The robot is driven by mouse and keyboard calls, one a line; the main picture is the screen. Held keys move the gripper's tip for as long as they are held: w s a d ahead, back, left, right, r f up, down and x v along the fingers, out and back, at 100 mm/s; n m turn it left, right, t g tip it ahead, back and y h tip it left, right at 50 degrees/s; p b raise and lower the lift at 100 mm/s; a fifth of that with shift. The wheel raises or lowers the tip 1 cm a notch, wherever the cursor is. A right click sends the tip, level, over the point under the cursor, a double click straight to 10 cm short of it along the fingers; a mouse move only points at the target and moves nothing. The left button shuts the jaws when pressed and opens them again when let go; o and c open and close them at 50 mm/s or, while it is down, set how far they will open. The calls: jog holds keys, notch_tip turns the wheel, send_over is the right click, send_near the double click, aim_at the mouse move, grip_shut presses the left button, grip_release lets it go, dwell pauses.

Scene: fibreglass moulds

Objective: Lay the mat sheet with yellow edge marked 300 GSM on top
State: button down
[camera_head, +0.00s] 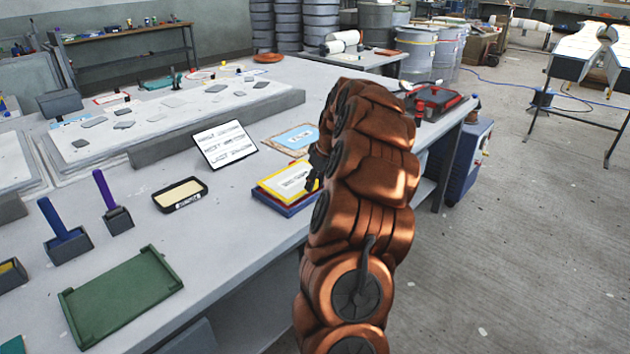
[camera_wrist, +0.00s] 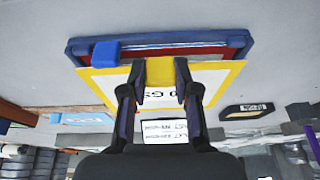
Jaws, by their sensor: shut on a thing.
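My gripper (camera_wrist: 160,78) is shut on the near edge of the mat sheet with yellow edge (camera_wrist: 215,82). Part of its marking, "0 GS", shows between and beside my fingers in the wrist view. In the head view the yellow-edged sheet (camera_head: 284,185) lies over a blue tray (camera_head: 283,207), and my arm hides its right side. The blue tray's rim (camera_wrist: 200,38) shows beyond the sheet in the wrist view, with a red layer (camera_wrist: 222,53) inside it. Whether the sheet touches the red layer or is slightly above it, I cannot tell.
A blue-edged sheet (camera_head: 293,138) lies behind the tray. A white text card (camera_head: 225,145) stands to the left, with a black framed tray (camera_head: 180,195) nearby. A green tray (camera_head: 120,290) and purple-handled tool (camera_head: 116,215) are further left. A red-black case (camera_head: 440,100) sits behind my arm.

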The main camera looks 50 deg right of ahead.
jog(key=shift+w+f+b, duration=0.1)
jog(key=shift+f+b, duration=0.2)
jog(key=shift+b, duration=0.05)
jog(key=shift+d, duration=0.1)
dwell(0.5)
jog(key=shift+r, duration=0.15)
dwell(0.4)
jog(key=shift+f+b, duration=0.65)
jog(key=shift+f, duration=0.15)
dwell(0.6)
jog(key=c, duration=0.8)
grip_release()
jog(key=shift+r, duration=0.1)
